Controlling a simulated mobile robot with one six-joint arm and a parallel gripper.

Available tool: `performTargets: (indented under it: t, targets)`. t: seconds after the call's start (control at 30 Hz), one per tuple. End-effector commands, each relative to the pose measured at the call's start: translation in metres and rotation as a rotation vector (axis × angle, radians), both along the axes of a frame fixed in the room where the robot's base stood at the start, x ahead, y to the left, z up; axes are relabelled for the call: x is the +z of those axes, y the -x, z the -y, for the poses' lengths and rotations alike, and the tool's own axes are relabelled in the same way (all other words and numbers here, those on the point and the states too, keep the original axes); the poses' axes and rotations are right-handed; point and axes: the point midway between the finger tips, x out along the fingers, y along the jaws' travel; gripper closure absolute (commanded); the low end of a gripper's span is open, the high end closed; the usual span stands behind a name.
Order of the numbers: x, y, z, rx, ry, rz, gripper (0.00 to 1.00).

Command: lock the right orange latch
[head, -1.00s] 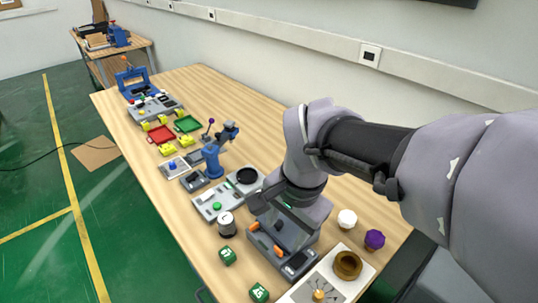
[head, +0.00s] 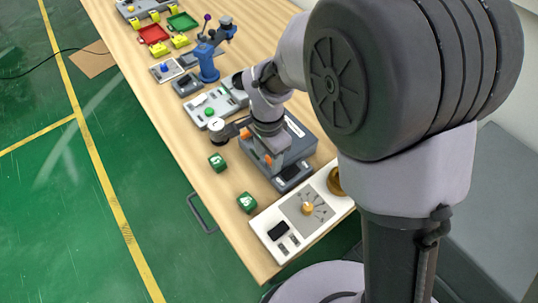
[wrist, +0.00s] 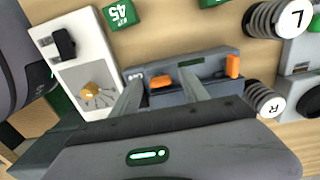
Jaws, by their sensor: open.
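In the head view, the right latch (head: 267,160) is nearer the white panel and the left latch (head: 244,133) is farther along. In the wrist view, the right latch (wrist: 160,81) lies flat sideways, and the left latch (wrist: 233,66) stands upright. My gripper (wrist: 160,75) is open, with one finger on each side of the right latch in the picture. I cannot tell whether they touch it. In the head view, my wrist hides part of the device.
A white panel (head: 272,236) with a yellow knob is beside the device. Green cubes (head: 217,162) (head: 246,202) lie on the bare wood in front. Grey weights marked L (wrist: 291,17) and R (wrist: 268,101) stand near the left latch. A blue press (head: 208,65) stands farther back.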

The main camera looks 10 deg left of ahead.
Motion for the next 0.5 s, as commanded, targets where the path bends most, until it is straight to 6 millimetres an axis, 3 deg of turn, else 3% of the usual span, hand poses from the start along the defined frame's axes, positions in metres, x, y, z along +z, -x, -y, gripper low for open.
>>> performTargets:
  t: [0.3, 0.5]
  targets:
    - [-0.0039, -0.0001, 0.0000, 0.000, -0.001, 0.001, 0.47]
    - [-0.0038, -0.0001, 0.0000, 0.000, -0.001, 0.001, 0.87]
